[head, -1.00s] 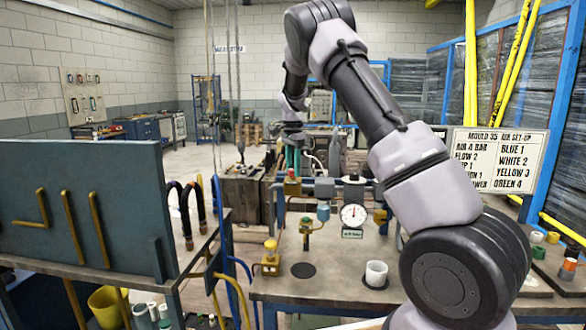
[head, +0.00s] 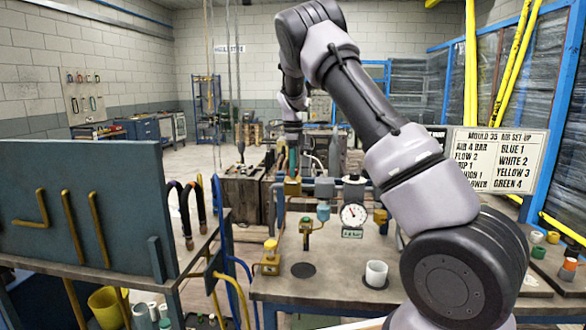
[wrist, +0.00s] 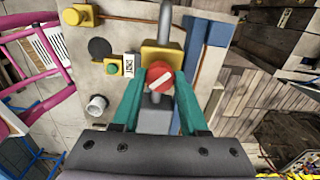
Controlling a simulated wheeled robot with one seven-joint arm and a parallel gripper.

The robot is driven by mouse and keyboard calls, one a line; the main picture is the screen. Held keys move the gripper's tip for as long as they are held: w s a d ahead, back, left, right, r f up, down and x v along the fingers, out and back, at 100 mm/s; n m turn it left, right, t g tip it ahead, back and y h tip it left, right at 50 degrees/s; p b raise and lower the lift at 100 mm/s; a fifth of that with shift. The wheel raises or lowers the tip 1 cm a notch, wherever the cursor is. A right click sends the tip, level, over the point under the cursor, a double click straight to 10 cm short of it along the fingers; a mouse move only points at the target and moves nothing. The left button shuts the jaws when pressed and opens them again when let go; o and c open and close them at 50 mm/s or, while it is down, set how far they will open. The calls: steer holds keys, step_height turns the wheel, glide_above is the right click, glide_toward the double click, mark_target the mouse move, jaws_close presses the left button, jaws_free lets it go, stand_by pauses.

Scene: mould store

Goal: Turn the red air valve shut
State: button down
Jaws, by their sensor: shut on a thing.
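The red air valve knob (wrist: 160,77) has a white stripe running diagonally across it in the wrist view. It sits on a yellow valve body (wrist: 163,52) joined to a grey pipe. My gripper (wrist: 160,80) has its two green fingers on either side of the knob and is shut on it. In the head view my gripper (head: 293,163) points down at the yellow valve body (head: 292,187) on the bench's pipework, and the knob is hidden by the fingers there.
A dial gauge (head: 353,215) stands right of the valve. A yellow-topped fitting (head: 270,258) and a white cup (head: 376,273) stand nearer on the bench. A set-up sign (head: 500,160) is at the right. A blue-grey panel (head: 90,215) rises at the left.

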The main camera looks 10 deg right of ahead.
steer(key=m, duration=0.4)
steer(key=shift+m, duration=2.5)
steer(key=shift+c, duration=2.2)
jaws_free()
steer(key=shift+r, duration=0.1)
step_height(320, 180, up, 11)
steer(key=shift+d, duration=0.1)
